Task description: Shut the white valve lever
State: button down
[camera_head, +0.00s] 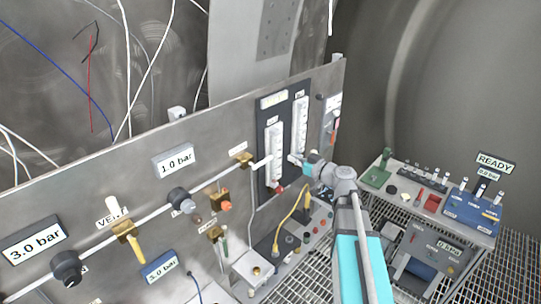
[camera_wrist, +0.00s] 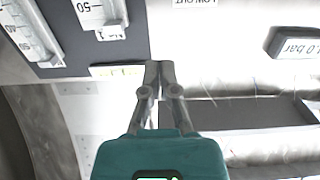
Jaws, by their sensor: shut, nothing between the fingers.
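My gripper (camera_head: 295,160) is in front of the panel, close to the two white vertical gauges, with its tips pointing left. In the wrist view my gripper (camera_wrist: 158,66) has its fingers together with nothing between them. A short white bar (camera_head: 262,163), possibly the white lever, lies just right of a brass valve (camera_head: 241,159), left of my gripper and apart from it. Another white upright piece (camera_head: 112,207) stands above the brass valve (camera_head: 124,230) by the VENT label. I cannot tell which is the lever. Neither is clear in the wrist view.
A yellow handle (camera_head: 137,249), an orange-handled valve (camera_head: 221,200) and a green-handled valve (camera_head: 223,236) are on the panel. The gauges (camera_head: 274,155) stand near my gripper. A yellow cable (camera_head: 291,223) hangs low. A bench with instruments (camera_head: 470,205) is at right.

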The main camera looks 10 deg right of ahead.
jog(key=shift+w+a, duration=0.1)
send_over(270, 158)
jog(key=s, duration=0.3)
jog(key=shift+w+a+f+b, duration=0.1)
jog(key=shift+w+f+b, duration=0.05)
jog(key=shift+f+b, duration=0.6)
jog(key=shift+w+a+f+b, duration=0.1)
jog(key=shift+w+f+b, duration=0.05)
jog(key=shift+f+b, duration=0.6)
jog(key=shift+w+a+f+b, duration=0.1)
jog(key=shift+w+f+b, duration=0.05)
jog(key=shift+f+b, duration=0.6)
jog(key=shift+a, duration=0.1)
jog(key=shift+f, duration=0.1)
jog(key=shift+d+f+m, duration=0.1)
jog(key=shift+d+m, duration=0.1)
jog(key=shift+m, duration=0.2)
